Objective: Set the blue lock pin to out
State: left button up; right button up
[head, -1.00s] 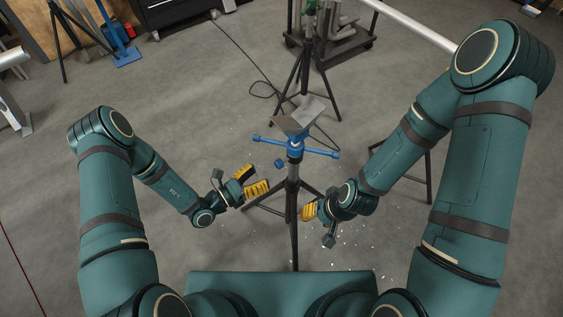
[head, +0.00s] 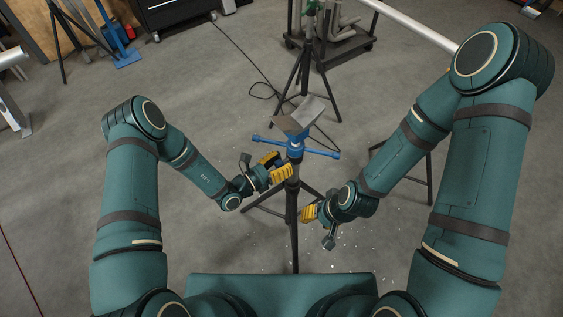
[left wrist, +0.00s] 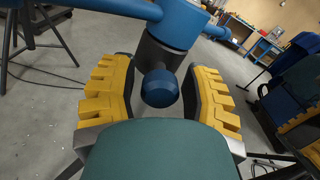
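The blue lock pin (left wrist: 161,87) shows its round knob in the left wrist view, sticking out from the dark collar of the stand. My left gripper (head: 276,166) is open. In the left wrist view its yellow fingers (left wrist: 160,95) stand on either side of the knob, with a gap on both sides. In the head view the knob is hidden by this gripper. The tripod stand (head: 293,220) is upright, with a blue cross handle (head: 322,153) and a grey V-shaped head (head: 293,124).
The stand's legs spread over the grey floor. A second tripod stand (head: 306,55) and a dark cart with pipes (head: 345,45) are behind it. A long light pipe (head: 415,22) runs at the upper right. A black cable lies on the floor.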

aim_at(276, 166)
pick_arm(q)
grip_shut()
jog(key=shift+p+v, duration=0.35)
jog(key=shift+v, duration=1.05)
jog(key=shift+o, duration=2.3)
grip_release()
jog(key=shift+a, duration=0.1)
jog(key=v, duration=1.2)
